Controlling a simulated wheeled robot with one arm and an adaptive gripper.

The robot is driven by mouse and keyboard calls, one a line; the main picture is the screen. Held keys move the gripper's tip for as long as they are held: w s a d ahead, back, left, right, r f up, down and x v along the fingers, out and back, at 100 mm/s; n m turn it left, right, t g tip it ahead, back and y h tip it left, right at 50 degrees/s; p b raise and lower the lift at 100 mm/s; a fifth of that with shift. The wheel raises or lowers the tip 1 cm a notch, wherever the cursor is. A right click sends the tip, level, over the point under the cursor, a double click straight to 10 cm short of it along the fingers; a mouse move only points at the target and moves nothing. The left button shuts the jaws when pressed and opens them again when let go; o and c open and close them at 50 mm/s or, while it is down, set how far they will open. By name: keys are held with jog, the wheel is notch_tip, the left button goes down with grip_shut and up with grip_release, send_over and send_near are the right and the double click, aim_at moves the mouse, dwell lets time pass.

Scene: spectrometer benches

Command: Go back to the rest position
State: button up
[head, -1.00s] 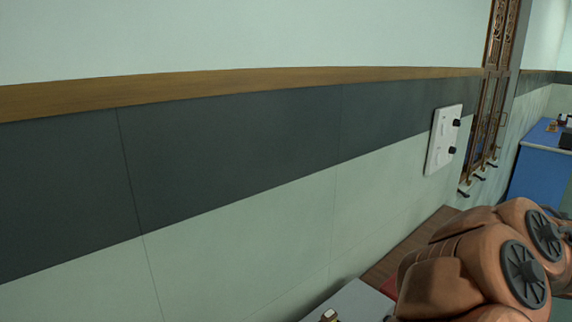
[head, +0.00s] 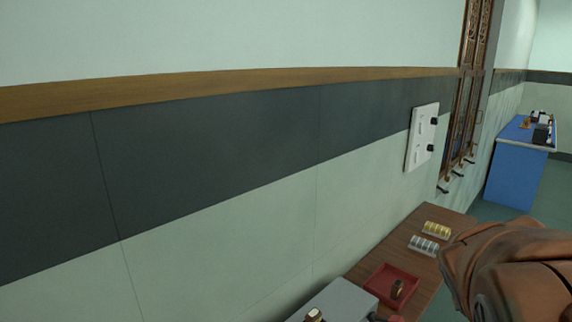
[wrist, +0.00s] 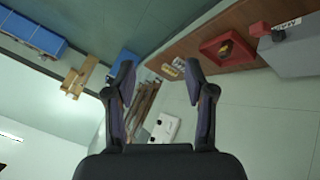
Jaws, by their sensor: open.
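My gripper (wrist: 161,80) shows in the wrist view with its two dark fingers spread wide and nothing between them. It is raised away from the bench, and the wrist view is tilted, so the room appears turned over. In the head view my gripper is out of sight; only my orange-brown arm shows at the lower right.
A wooden bench (head: 432,262) along the wall holds a red tray (head: 376,282) with a small item in it, racks of yellow (head: 437,229) and silvery (head: 424,246) pieces, and a grey box (head: 340,300). A blue bench (head: 516,172) stands farther back. A switch panel (head: 421,138) is on the wall.

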jog(key=s+a+f+n+g+y, duration=0.1)
jog(key=s+a+f+g+y, duration=0.2)
jog(key=s+a, duration=0.6)
jog(key=s+a+f+n+g+y, duration=0.2)
jog(key=s+a+f, duration=0.4)
jog(key=s+a, duration=0.3)
jog(key=a+g+y, duration=0.1)
jog(key=a, duration=0.2)
jog(key=shift+a+g+y, duration=0.15)
jog(key=shift+g+y, duration=0.15)
jog(key=shift+y, duration=0.1)
jog(key=shift+s, duration=0.1)
